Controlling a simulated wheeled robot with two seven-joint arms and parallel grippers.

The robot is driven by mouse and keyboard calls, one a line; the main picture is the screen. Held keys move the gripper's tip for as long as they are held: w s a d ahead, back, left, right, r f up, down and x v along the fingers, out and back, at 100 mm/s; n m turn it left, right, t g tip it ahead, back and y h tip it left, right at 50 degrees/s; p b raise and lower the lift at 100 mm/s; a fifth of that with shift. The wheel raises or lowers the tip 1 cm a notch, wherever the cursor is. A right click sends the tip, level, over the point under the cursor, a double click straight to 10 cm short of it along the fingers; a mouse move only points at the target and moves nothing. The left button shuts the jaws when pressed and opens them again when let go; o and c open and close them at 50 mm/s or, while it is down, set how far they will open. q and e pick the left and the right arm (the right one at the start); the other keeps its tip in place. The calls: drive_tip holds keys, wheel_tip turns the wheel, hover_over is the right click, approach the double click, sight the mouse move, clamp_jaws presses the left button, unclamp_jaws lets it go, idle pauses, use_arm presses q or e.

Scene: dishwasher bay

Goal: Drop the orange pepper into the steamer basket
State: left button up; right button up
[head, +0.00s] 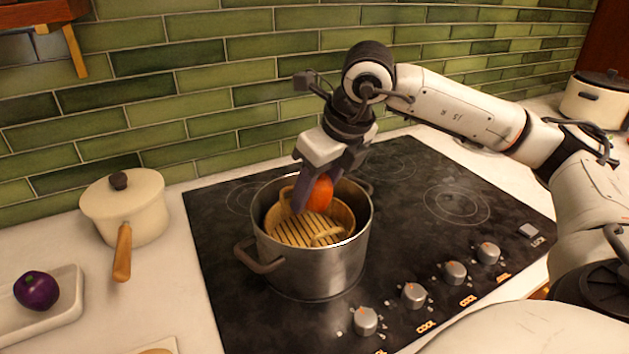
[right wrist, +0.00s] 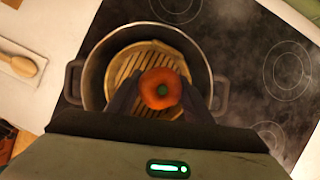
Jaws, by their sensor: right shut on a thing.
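The orange pepper (head: 319,194) is between the fingers of my right gripper (head: 312,192), which is shut on it. In the right wrist view the pepper (right wrist: 161,88) shows its green stem, held between the fingertips. The steamer basket (head: 298,229), a light wooden slatted one, sits inside a steel pot on the cooktop. The pepper is over the basket; the right wrist view shows the basket (right wrist: 128,62) around and behind it. I cannot tell the exact gap between them. My left gripper is not in view.
The steel pot (head: 312,268) has side handles and stands on the black cooktop (head: 400,215) with several knobs in front. A cream saucepan (head: 125,212) stands at left. A purple vegetable (head: 36,290) lies on a white tray (head: 62,308). Another cream pot (head: 596,103) stands far right.

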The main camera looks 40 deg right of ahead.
drive_tip(key=o, duration=1.2)
drive_tip(key=shift+f, duration=0.1)
drive_tip(key=v, duration=1)
drive_tip(key=shift+s, duration=0.1)
